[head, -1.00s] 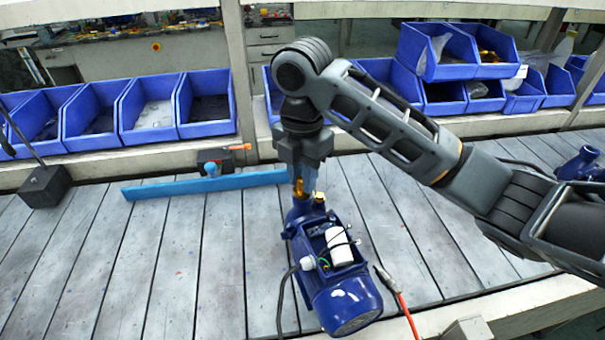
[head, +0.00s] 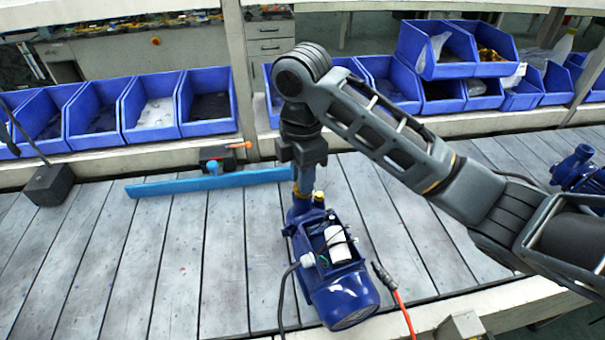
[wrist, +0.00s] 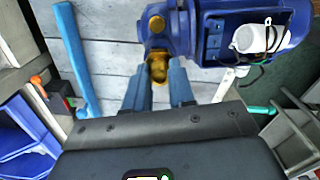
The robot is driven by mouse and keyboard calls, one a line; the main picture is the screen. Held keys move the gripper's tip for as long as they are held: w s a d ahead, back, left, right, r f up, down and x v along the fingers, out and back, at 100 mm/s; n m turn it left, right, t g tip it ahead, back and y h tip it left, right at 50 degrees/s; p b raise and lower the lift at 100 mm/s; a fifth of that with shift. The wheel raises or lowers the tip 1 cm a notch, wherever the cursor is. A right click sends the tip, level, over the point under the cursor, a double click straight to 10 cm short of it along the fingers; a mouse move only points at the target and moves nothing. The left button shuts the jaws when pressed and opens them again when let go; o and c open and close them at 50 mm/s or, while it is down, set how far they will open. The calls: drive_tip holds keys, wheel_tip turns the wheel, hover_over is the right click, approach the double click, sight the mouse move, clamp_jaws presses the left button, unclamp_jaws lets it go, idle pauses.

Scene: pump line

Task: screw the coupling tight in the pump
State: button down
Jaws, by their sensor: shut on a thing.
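The pump (head: 338,262) is a dark blue unit with an open terminal box, on the grey slatted table in the head view. The wrist view shows its blue body (wrist: 208,30) at the top. The brass coupling (wrist: 158,66) sits at the pump's end, between the fingertips of my gripper (wrist: 160,78). My gripper (head: 303,188) points down over the pump's far end in the head view and is shut on the coupling. Its fingers hide the coupling there. A second brass fitting (head: 319,197) sits beside it on the pump. How deep the coupling sits cannot be seen.
A blue bar (head: 210,183) lies left of the pump, near a dark block with an orange part (head: 225,155). A red-sleeved cable (head: 400,298) lies right of the pump. Blue bins (head: 152,107) line the back. Another blue pump (head: 578,168) stands far right.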

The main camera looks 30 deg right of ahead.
drive_tip(key=shift+m, duration=0.8)
drive_tip(key=m, duration=0.2)
drive_tip(key=shift+m, duration=0.7)
drive_tip(key=m, duration=0.2)
drive_tip(key=shift+f+m, duration=0.1)
drive_tip(key=shift+m, duration=0.3)
drive_tip(key=c, duration=1)
unclamp_jaws()
drive_tip(key=shift+c, duration=0.2)
